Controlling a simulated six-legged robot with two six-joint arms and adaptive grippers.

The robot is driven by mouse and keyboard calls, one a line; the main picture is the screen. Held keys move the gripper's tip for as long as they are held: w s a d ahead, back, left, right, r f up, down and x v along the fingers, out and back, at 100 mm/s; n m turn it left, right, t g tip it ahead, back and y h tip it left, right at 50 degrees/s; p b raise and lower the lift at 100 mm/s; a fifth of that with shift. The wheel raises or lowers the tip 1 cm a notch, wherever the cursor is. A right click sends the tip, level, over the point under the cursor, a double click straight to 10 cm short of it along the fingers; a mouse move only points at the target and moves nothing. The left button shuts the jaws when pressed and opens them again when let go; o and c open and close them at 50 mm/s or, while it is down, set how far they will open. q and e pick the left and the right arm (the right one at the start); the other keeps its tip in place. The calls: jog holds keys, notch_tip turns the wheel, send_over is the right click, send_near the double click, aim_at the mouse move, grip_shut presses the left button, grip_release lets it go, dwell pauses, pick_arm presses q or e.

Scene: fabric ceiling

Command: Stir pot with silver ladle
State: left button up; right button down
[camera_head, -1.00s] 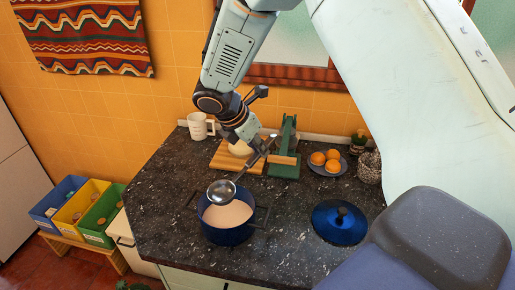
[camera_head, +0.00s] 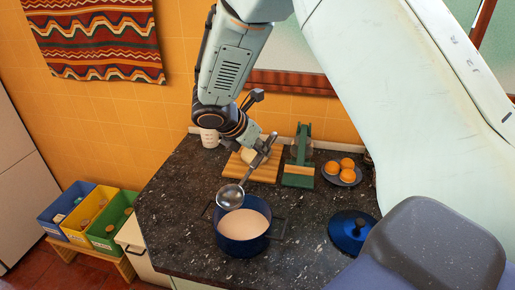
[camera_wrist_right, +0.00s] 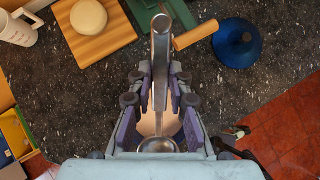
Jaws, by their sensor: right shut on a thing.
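The dark blue pot (camera_head: 240,245) stands on the speckled dark counter, filled with a pale beige liquid (camera_head: 245,220). My right gripper (camera_head: 262,148) is shut on the silver ladle's handle, which also shows between the fingers in the right wrist view (camera_wrist_right: 160,65). The ladle's bowl (camera_head: 230,197) hangs at the pot's back left rim and appears above the liquid, not in it. In the right wrist view, the fingers (camera_wrist_right: 160,122) and ladle cover much of the pot. My left gripper is not in view.
The blue lid (camera_head: 346,238) lies on the counter right of the pot. Behind are a cutting board (camera_head: 262,173) with a round pale item, a green device (camera_head: 301,170), a plate of oranges (camera_head: 346,168) and a white mug (camera_head: 209,138). Coloured bins (camera_head: 105,240) stand at left.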

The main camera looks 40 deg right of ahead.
jog(key=shift+a+h, duration=0.25)
jog(key=shift+h, duration=0.05)
